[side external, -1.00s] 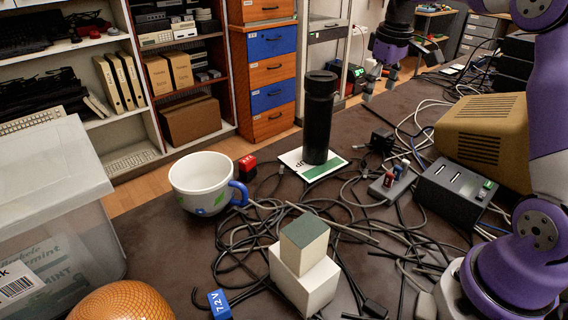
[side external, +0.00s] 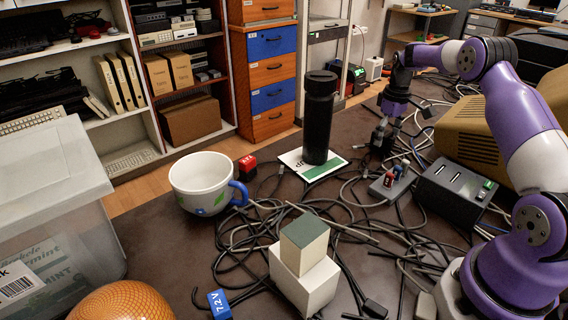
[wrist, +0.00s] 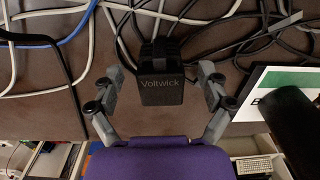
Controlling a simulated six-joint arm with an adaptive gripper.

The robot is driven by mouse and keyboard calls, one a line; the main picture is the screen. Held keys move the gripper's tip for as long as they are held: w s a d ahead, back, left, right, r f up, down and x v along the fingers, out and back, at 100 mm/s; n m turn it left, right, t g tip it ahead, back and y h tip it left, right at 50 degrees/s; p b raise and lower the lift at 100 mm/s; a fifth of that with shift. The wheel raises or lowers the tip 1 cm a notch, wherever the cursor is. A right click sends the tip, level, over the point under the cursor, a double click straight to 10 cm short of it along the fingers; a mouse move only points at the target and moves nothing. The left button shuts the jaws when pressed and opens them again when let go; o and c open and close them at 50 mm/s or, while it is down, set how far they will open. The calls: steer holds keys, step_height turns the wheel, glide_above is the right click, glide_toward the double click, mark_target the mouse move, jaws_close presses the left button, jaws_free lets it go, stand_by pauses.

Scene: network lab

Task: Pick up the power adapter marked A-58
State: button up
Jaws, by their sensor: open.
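A black power adapter (wrist: 161,84) lettered "Voltwick" is in the middle of the wrist view, its cord running up from it. No A-58 mark can be read on it. My gripper (wrist: 160,72) is open, with one finger on each side of the adapter and a visible gap on both sides. In the side external view my gripper (side external: 382,143) is low over the table, right of the black bottle. There the fingers mostly hide the adapter. I cannot tell whether the fingers touch the table.
A black bottle (side external: 318,120) stands on a green-and-white card (side external: 323,172), left of my gripper. Tangled cables (side external: 340,215) lie around. A mug (side external: 200,186) and stacked blocks (side external: 303,270) stand farther left.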

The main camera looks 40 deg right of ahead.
steer(key=shift+f, duration=0.95)
steer(key=c, duration=1.4)
steer(key=shift+o, duration=0.2)
